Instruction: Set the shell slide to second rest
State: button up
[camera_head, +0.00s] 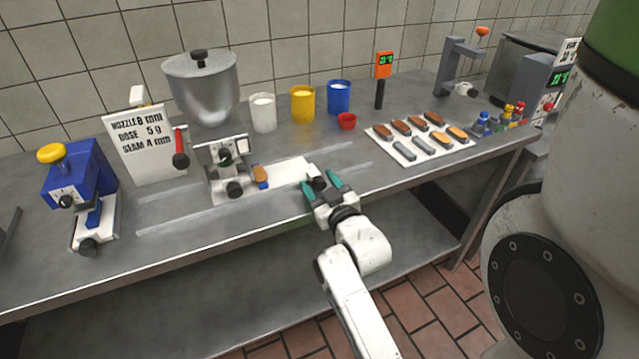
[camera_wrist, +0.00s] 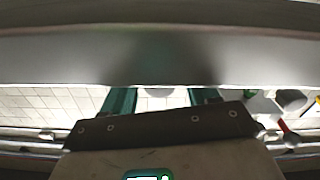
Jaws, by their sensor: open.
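The shell slide shows in the head view as a pale, flat track (camera_head: 288,172) running right from the silver filling machine (camera_head: 222,160). A brown shell (camera_head: 259,173) sits in a small blue holder (camera_head: 262,184) near the track's left part. A dark round knob (camera_head: 318,183) is at the track's right end. My gripper (camera_head: 321,181) has two green fingers, spread open, one on each side of the knob; I cannot tell whether they touch it. In the wrist view my gripper (camera_wrist: 162,94) shows both fingers apart, with a blurred grey surface close to them. The rest marks cannot be made out.
A shell tray (camera_head: 405,157) lies right. The front counter is mostly clear.

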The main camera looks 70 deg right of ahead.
jog(key=shift+d, duration=0.1)
jog(key=shift+c, duration=0.2)
grip_shut()
dwell(0.4)
